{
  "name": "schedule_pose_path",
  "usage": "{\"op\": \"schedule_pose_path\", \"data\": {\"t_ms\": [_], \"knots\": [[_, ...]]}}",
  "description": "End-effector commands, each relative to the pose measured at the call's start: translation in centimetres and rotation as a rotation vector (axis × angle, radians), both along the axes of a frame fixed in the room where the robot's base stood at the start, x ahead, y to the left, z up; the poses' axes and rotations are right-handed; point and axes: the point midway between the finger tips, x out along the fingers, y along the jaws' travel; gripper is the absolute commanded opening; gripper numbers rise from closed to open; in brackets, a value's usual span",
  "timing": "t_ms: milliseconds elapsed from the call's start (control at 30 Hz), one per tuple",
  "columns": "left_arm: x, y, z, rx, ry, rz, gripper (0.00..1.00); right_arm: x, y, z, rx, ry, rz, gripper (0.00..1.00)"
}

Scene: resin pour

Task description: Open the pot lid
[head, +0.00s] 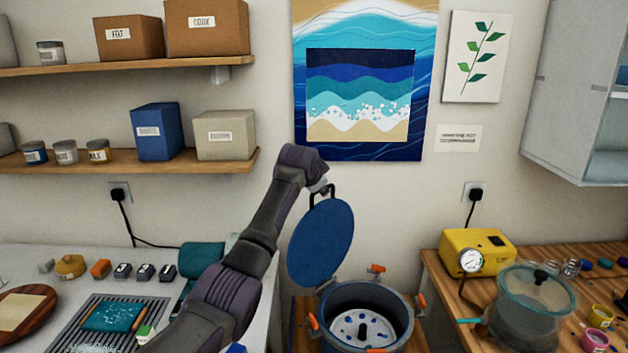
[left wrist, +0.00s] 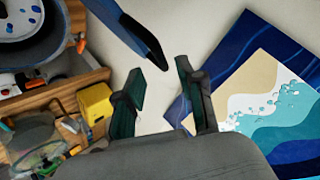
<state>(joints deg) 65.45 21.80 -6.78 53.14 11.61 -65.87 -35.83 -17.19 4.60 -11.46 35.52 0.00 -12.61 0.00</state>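The pot (head: 366,312) is a dark grey-blue vessel with orange clamps around its rim. It is open, and a pale perforated plate shows inside. Its round blue lid (head: 321,243) stands raised and tilted at the pot's left, above the rim. The lid also shows nearly edge-on in the left wrist view (left wrist: 128,28), close to my fingers. My left gripper (head: 320,186) is at the lid's top edge. My right gripper is out of view.
A yellow pump (head: 478,253) and a clear lidded chamber (head: 536,305) stand on the wooden bench at right. The left worktop holds a ribbed mat (head: 100,309) and small tools. Shelves (head: 130,160) and a wave painting (head: 360,95) are on the wall behind.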

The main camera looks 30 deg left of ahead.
Motion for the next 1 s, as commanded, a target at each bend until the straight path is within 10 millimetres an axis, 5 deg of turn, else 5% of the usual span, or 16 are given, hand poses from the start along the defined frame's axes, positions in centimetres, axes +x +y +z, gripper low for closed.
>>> {"op": "schedule_pose_path", "data": {"t_ms": [400,1000], "knots": [[-4.2,-1.1,3.3,0.0,-0.001,0.001,0.38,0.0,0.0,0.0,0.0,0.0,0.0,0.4],[-4.5,-1.2,3.6,-0.001,0.0,0.001,0.38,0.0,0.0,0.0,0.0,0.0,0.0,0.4]]}}
